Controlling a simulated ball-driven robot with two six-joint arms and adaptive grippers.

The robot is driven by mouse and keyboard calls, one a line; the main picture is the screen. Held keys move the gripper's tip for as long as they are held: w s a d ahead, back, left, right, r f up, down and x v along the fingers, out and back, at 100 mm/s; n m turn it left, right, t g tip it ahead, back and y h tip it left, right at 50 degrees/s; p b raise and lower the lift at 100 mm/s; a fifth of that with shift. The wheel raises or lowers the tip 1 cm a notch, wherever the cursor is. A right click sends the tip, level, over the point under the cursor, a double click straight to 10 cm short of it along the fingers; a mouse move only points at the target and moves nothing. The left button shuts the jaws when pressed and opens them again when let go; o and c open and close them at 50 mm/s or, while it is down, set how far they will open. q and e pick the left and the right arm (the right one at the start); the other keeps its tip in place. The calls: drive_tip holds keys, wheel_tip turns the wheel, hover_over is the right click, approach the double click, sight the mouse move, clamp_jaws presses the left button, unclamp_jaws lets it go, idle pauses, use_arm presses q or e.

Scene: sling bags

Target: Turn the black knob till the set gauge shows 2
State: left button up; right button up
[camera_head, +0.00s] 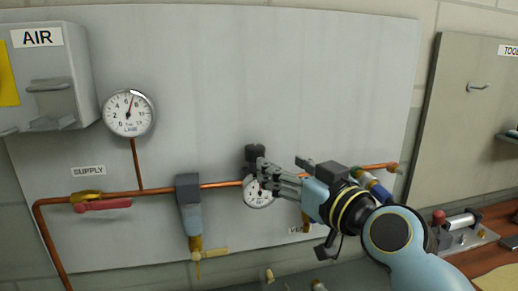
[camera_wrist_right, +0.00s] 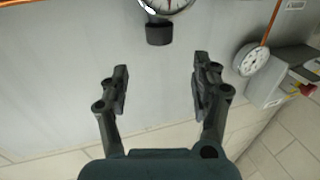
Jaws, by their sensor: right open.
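The black knob (camera_head: 254,153) stands above the small round set gauge (camera_head: 257,193) on the copper pipe. My right gripper (camera_head: 281,165) is in front of the board, just right of the knob in the head view, and partly covers the gauge. In the right wrist view, the knob (camera_wrist_right: 159,34) is beyond the open fingertips (camera_wrist_right: 162,66), roughly centred between them, with nothing held. The set gauge is cut off at the top edge there (camera_wrist_right: 172,5), and its reading cannot be made out. My left gripper is not in view.
A larger line gauge (camera_head: 129,113) hangs at left, its needle near 6. A red-handled supply valve (camera_head: 103,205) and a grey filter unit (camera_head: 189,205) sit along the pipe (camera_head: 155,190). An AIR box (camera_head: 45,75) projects at upper left. The board above the knob is clear.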

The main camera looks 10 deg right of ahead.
sight(264, 147)
drive_tip(key=p+x, duration=0.2)
drive_tip(key=x, duration=0.7)
drive_tip(key=shift+w+f, duration=0.15)
drive_tip(key=shift+w, duration=0.2)
drive_tip(key=shift+c, duration=0.3)
drive_tip(key=c, duration=1.1)
drive_tip(key=shift+f+b, duration=0.1)
drive_tip(key=shift+b, duration=0.45)
drive_tip(key=n+g+y+b, duration=0.2)
drive_tip(key=n+y+b, duration=0.1)
drive_tip(key=b, duration=0.4)
drive_tip(key=n+g+y+b, duration=0.2)
drive_tip(key=g+y+b, duration=0.1)
drive_tip(key=b, duration=0.5)
drive_tip(key=w+d+n+g+y+b, duration=0.1)
drive_tip(key=n+g+y+b, duration=0.2)
drive_tip(key=b, duration=0.4)
drive_tip(key=shift+f+n+y+b, duration=0.15)
drive_tip(key=shift+n+y+b, duration=0.2)
drive_tip(key=shift+y, duration=0.35)
drive_tip(key=shift+n+g+y+b, duration=0.35)
drive_tip(key=shift+g+b, duration=0.25)
drive_tip(key=shift+b, duration=0.15)
drive_tip(key=shift+r, duration=0.2)
